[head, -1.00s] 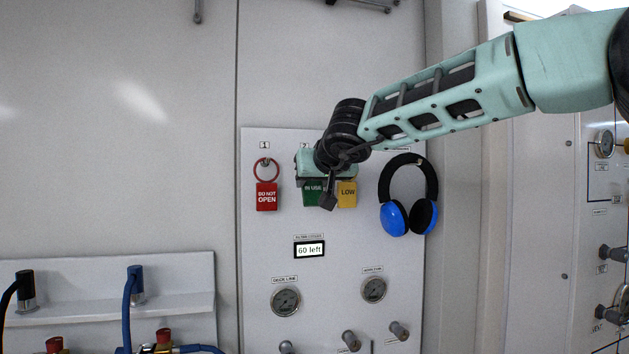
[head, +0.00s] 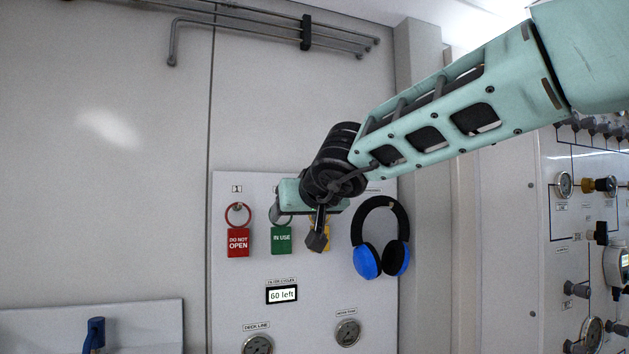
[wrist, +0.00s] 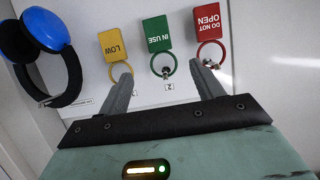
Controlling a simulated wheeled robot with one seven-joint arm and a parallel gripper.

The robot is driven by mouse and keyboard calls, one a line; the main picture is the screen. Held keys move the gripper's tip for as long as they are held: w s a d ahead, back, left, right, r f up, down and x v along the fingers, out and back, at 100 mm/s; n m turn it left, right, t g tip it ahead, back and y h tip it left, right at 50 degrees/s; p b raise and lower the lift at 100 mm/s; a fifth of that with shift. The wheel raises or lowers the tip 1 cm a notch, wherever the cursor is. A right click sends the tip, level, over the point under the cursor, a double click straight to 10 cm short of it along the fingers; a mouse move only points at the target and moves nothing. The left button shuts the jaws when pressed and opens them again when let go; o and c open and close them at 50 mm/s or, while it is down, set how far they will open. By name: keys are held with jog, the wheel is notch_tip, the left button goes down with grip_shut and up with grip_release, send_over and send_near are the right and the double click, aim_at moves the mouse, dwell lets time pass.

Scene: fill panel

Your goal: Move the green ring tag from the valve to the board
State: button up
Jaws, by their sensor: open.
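The green ring tag (head: 281,240), marked IN USE, hangs on the white board (head: 230,290) below label 2, between a red and a yellow tag. In the wrist view the green tag (wrist: 157,32) appears upside down, with its ring around a small peg. My gripper (wrist: 162,70) is open and empty, one finger on each side of the green ring in the picture. I cannot tell how far the fingertips are from the board.
The red DO NOT OPEN tag (head: 238,242) hangs close on the left. The yellow LOW tag (wrist: 112,45) and the blue headphones (head: 382,238) hang on the other side. Gauges (head: 347,332) sit lower. The wall above the board is clear up to the pipes (head: 270,35).

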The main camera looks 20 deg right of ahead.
jog(key=p+v, duration=0.2)
jog(key=v, duration=0.7)
jog(key=shift+s, duration=0.15)
jog(key=s+a+f+n+g+y+b, duration=0.35)
jog(key=a+f, duration=0.45)
jog(key=f, duration=0.5)
jog(key=s+a+f+n+g+y+b, duration=0.25)
jog(key=s+a+f+y+b, duration=0.35)
jog(key=f, duration=0.7)
jog(key=s+d+f+n+g+h+b, duration=0.1)
jog(key=s+d+f+g+h+b, duration=0.1)
jog(key=s+f, duration=0.6)
jog(key=s+d+f+g+h+b, duration=0.3)
jog(key=s+d+f+g+h, duration=0.2)
jog(key=f, duration=0.9)
jog(key=s+h, duration=0.2)
jog(key=s, duration=0.1)
jog(key=shift+s+d+f+n+g, duration=0.25)
jog(key=shift+s+d+n+g, duration=0.05)
jog(key=shift+s+d+n, duration=0.1)
